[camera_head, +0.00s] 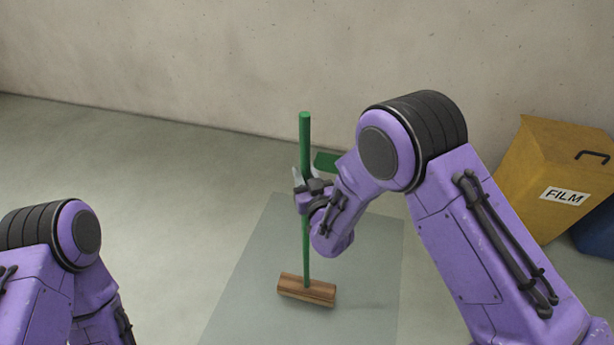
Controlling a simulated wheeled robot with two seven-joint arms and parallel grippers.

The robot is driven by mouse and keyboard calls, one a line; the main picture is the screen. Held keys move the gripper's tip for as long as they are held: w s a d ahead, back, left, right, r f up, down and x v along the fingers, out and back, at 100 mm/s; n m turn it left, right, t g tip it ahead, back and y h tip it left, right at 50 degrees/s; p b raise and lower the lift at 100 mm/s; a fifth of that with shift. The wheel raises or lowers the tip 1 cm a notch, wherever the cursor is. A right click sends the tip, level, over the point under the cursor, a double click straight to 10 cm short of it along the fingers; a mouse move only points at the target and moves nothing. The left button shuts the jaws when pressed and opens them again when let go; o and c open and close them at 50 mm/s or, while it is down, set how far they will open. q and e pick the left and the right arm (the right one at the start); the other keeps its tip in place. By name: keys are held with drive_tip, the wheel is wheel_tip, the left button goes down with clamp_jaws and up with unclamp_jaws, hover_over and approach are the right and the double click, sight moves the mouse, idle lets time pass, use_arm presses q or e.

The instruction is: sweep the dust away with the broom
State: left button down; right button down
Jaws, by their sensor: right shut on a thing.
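A broom with a green handle (305,140) and a wooden head (307,290) stands nearly upright. Its head is at the grey floor patch (255,285); I cannot tell whether it touches the floor. My right gripper (308,187) is shut on the green handle, around its middle. The purple right arm hides part of the patch. My left arm shows at the lower left, but its gripper is outside the picture. I cannot make out any dust.
A yellow bin (545,160) labelled FILM stands at the right, with a blue bin (597,232) beside it. A small green thing (326,161) shows behind the broom handle. A concrete wall (220,60) closes the back. The floor at left is clear.

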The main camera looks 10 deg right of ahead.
sight(307, 168)
drive_tip(key=shift+r+p, duration=1.15)
drive_tip(key=shift+r, duration=0.7)
